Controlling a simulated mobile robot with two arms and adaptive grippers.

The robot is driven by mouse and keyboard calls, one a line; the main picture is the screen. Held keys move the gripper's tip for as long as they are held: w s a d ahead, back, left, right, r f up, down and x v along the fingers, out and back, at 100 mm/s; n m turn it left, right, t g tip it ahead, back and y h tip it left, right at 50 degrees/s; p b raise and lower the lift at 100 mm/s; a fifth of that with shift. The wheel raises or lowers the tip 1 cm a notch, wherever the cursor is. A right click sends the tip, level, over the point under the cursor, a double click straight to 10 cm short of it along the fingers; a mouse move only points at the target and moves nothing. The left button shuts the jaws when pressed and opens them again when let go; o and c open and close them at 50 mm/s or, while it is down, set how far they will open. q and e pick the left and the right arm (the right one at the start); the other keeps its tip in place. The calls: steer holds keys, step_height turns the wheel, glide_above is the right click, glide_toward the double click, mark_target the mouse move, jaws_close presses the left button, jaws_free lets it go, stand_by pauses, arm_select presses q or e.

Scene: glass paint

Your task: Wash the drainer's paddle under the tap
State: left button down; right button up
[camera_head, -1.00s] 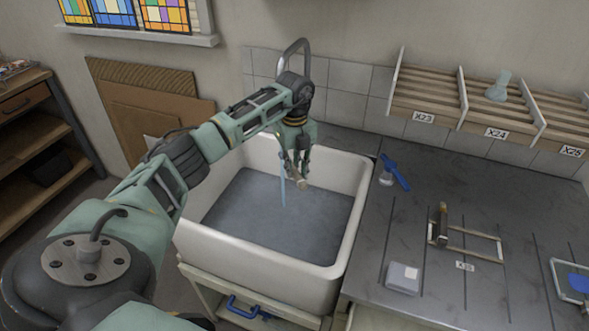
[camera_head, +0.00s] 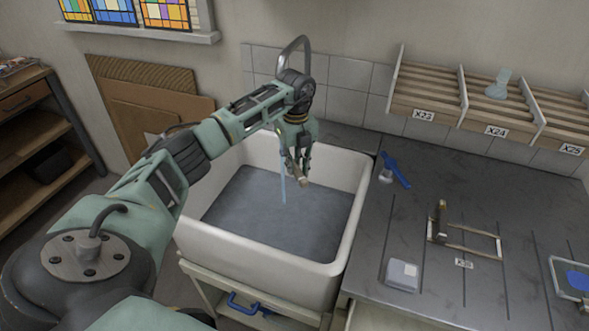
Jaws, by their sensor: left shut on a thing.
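My left gripper (camera_head: 298,172) reaches over the white sink (camera_head: 262,254) and is shut, pointing down. A small pale tan end of a thing (camera_head: 303,183) shows at its fingertips; this may be the paddle, but most of it is hidden by the fingers. The grey tap (camera_head: 295,44) arches up behind my wrist, its spout hidden by the arm. A thin blue stream of water (camera_head: 283,188) falls just left of the fingers into the sink. I cannot tell whether it touches the held thing. My right gripper is not in view.
The dark counter (camera_head: 415,270) right of the sink holds a blue-handled tool (camera_head: 397,171), a wooden frame (camera_head: 473,230) with an upright piece, a pale box (camera_head: 402,275) and a tray with blue (camera_head: 556,277). A slatted rack (camera_head: 430,85) hangs above.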

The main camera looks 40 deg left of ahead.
arm_select(q)
steer(key=shift+s+a, duration=0.1)
steer(key=shift+s, duration=0.05)
steer(key=shift+w+d, duration=0.4)
steer(key=shift+w, duration=0.1)
steer(key=shift+a, duration=0.1)
steer(key=shift+s+a, duration=0.3)
steer(key=shift+s, duration=0.2)
steer(key=shift+p, duration=0.35)
